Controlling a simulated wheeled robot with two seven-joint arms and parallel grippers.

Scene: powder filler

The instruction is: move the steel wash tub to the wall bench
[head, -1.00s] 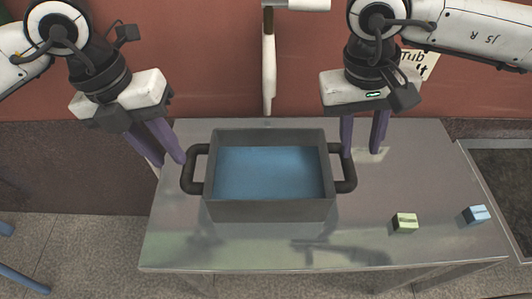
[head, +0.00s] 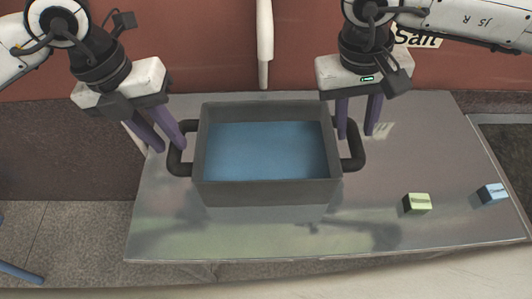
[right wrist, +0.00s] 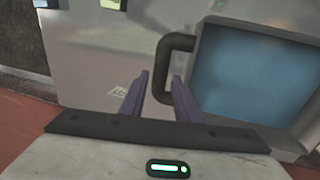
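The steel wash tub (head: 265,194) is a grey rectangular open box with a blue inside and a dark loop handle at each end. It sits upright on a grey metal table (head: 240,243). My left gripper (head: 171,146) is open, fingers pointing down near the far part of the left handle (head: 175,152). My right gripper (head: 355,136) is open near the far part of the right handle (head: 357,150). In the right wrist view, the right gripper (right wrist: 160,78) has its fingers apart, with the handle bar (right wrist: 163,70) showing between the tips. Contact with the handles cannot be told.
A green block (head: 418,203) and a blue block (head: 493,194) lie on the table right of the tub. A sign reading "Salt" (head: 416,38) is on the red wall, partly behind my right arm. The table's front strip is clear.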

